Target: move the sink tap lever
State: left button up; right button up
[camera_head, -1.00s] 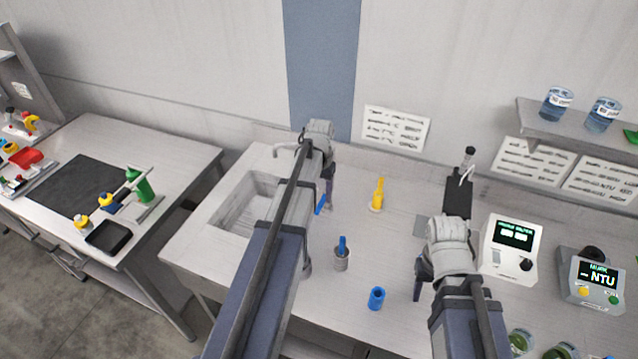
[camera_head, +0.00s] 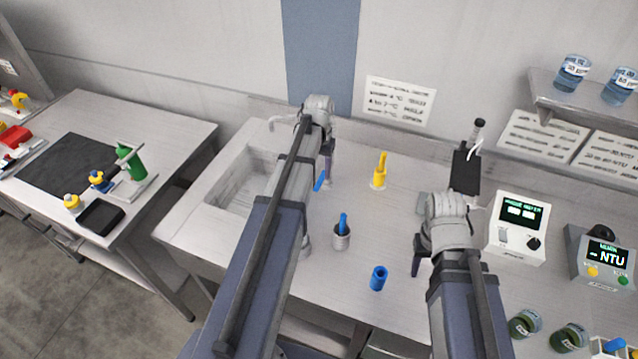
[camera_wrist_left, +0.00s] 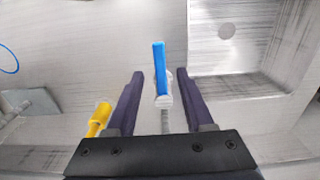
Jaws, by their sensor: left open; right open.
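The sink tap lever is a thin blue bar (camera_head: 320,181), partly hidden by my left arm in the head view. In the left wrist view the blue lever (camera_wrist_left: 160,68) stands on a pale tap body (camera_wrist_left: 158,99), between the two dark fingers with gaps on both sides. My left gripper (camera_head: 328,166) is open over the tap, and no clear contact shows. The sink basin (camera_head: 237,182) lies left of my left arm, and its drain shows in the left wrist view. My right gripper (camera_head: 420,262) is open and empty above the counter.
A yellow bottle (camera_head: 380,173) stands right of my left gripper. A grey holder (camera_head: 341,240) with a blue item and a blue cup (camera_head: 378,278) stand nearer the front. A white meter (camera_head: 518,230) and a grey NTU meter (camera_head: 602,258) are at the right.

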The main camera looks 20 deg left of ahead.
aim_at(319, 182)
pick_arm(q)
jog(key=shift+f+b, duration=1.4)
jog(key=shift+f, duration=0.55)
jog(key=shift+r, duration=0.1)
grip_shut()
